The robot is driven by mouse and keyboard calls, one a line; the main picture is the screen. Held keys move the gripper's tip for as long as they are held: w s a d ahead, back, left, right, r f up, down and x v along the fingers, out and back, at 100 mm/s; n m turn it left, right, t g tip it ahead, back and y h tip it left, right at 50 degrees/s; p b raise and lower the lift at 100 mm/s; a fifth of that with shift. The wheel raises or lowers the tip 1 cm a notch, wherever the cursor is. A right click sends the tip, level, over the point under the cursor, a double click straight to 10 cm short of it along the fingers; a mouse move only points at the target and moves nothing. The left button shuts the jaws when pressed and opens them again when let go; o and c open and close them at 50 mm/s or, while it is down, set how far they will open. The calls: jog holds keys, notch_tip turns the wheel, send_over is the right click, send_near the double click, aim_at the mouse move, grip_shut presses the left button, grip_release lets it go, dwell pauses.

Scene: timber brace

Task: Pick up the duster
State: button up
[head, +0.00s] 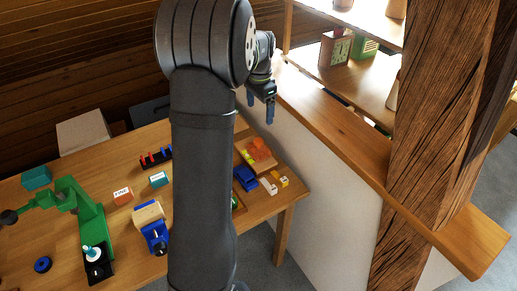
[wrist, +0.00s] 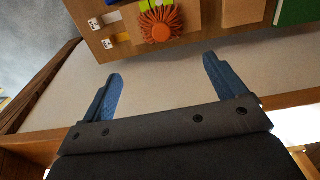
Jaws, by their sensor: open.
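An orange, fringed, rounded thing that looks like the duster (head: 258,149) lies at the right end of the wooden table, with yellow-green pieces against it. It also shows at the top of the wrist view (wrist: 160,24). My gripper (head: 260,105) hangs above and behind it, near the wooden-capped white partition, fingers pointing down. In the wrist view my gripper (wrist: 162,68) is open, with nothing between its blue fingers. The duster lies beyond the fingertips, apart from them.
A blue block (head: 245,178) and small white and yellow pieces (head: 270,185) lie near the duster. The white partition (head: 325,175) with its wooden ledge (head: 335,125) stands right of the table. A thick timber post (head: 440,110) rises from it. A green machine (head: 85,215) stands at the left.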

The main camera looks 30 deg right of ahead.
aim_at(258, 140)
notch_tip(258, 140, down, 12)
jog(key=shift+f, duration=0.1)
jog(key=shift+w+a+f, duration=0.15)
jog(key=shift+f, duration=2.5)
jog(key=shift+c, duration=0.4)
jog(key=shift+r, duration=0.1)
jog(key=c, duration=1)
